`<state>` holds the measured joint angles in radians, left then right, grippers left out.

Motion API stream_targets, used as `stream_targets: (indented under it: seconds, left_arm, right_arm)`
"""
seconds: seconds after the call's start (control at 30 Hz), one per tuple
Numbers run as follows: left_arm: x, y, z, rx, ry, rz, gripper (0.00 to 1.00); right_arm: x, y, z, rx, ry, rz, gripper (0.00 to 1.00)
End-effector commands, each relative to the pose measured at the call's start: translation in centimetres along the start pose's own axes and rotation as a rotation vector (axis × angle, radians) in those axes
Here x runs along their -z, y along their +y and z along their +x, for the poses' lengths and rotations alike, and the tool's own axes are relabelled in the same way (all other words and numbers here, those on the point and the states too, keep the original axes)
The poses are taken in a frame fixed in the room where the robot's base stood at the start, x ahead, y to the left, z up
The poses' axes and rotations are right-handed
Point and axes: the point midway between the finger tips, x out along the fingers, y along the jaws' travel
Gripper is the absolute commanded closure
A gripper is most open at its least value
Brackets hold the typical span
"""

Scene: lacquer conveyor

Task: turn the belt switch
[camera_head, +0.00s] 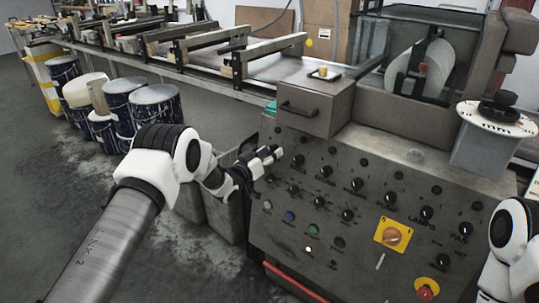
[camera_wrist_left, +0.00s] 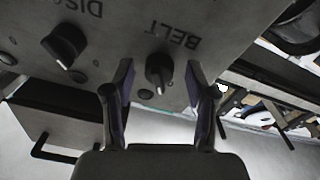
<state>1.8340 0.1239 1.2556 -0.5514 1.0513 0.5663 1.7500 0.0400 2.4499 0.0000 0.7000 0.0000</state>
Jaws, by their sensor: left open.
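The belt switch (camera_wrist_left: 158,70) is a dark round knob with a pale pointer, beside the printed word BELT in the left wrist view. My left gripper (camera_wrist_left: 160,78) is open, one finger on each side of the knob in that view. I cannot tell whether the fingers touch it. In the head view my left gripper (camera_head: 268,157) is at the upper left of the sloped grey control panel (camera_head: 290,222) and hides the belt switch. My right gripper is out of view; only part of my right arm shows at the right edge.
Another knob (camera_wrist_left: 65,46) sits close beside the belt switch. The panel carries several more knobs, a yellow-plated rotary switch (camera_head: 392,236) and a red button (camera_head: 427,289). A grey box with a handle (camera_head: 314,104) projects above. Paint cans (camera_head: 155,107) stand on the floor at left.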

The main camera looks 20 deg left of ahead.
Motion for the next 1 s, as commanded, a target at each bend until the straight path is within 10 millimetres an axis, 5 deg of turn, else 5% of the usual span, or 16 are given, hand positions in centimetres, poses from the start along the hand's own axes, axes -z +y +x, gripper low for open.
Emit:
stream_targets:
  seconds: [0.13,0.3,1.0]
  left_arm:
    - [0.0,0.0,0.0,0.0,-0.001,0.0,0.47]
    - [0.0,0.0,0.0,0.0,-0.001,0.0,1.0]
    - [-0.2,-0.2,-0.1,-0.031,-0.012,0.188,1.0]
  right_arm:
    - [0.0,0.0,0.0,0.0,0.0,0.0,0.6]
    - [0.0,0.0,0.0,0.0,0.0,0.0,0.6]
    - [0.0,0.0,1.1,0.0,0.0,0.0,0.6]
